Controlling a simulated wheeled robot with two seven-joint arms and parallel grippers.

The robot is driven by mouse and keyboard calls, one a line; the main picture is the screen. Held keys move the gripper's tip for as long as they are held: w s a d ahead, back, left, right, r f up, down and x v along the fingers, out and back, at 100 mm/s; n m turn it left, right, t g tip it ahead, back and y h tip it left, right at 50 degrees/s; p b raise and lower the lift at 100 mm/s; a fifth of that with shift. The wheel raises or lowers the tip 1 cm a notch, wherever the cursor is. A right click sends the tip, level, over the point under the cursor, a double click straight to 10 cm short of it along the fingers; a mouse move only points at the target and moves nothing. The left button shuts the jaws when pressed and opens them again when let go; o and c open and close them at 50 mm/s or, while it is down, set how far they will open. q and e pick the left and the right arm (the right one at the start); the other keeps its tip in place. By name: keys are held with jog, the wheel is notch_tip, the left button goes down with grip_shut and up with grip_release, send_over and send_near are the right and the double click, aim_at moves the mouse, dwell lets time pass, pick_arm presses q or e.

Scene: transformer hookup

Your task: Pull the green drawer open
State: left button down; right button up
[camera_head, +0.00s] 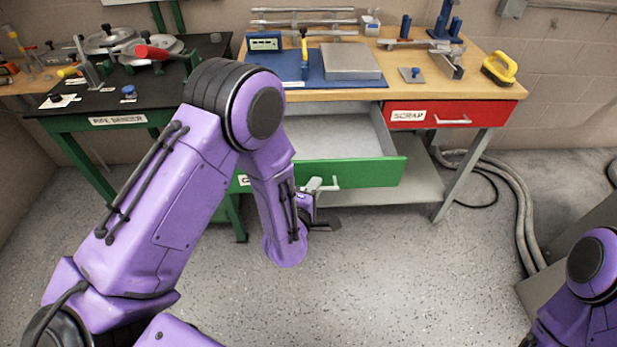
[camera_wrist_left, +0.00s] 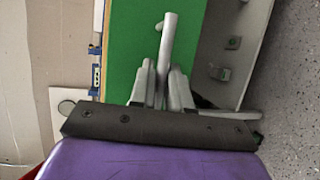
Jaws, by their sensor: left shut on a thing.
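The green drawer (camera_head: 370,173) is pulled out from under the wooden workbench, and its empty grey inside shows. My left gripper (camera_head: 318,187) is at the drawer's front, at its handle (camera_head: 332,184). In the left wrist view the gripper (camera_wrist_left: 163,88) is shut on the light grey handle bar (camera_wrist_left: 168,38), which stands out between the fingers against the green drawer front (camera_wrist_left: 123,50). My left arm hides the left part of the drawer. My right gripper is out of view; only part of my right arm shows at the lower right.
A red drawer (camera_head: 450,114) marked SCRAP is shut at the right. A grey lower shelf (camera_head: 420,180) lies beneath. The wooden bench top (camera_head: 440,85) carries tools and a blue mat (camera_head: 290,68). A black-topped pipe bender table (camera_head: 95,100) stands left. The speckled floor in front is clear.

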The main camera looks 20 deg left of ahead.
pick_arm(q)
jog(key=shift+s+d, duration=0.25)
jog(key=shift+s, duration=0.45)
jog(key=c, duration=1.2)
grip_release()
jog(key=shift+o, duration=0.2)
jog(key=shift+d, duration=0.1)
jog(key=s+r+b, duration=0.1)
jog(key=s+r, duration=0.1)
jog(key=s, duration=0.8)
jog(key=shift+s+d, duration=0.15)
jog(key=shift+d, duration=0.2)
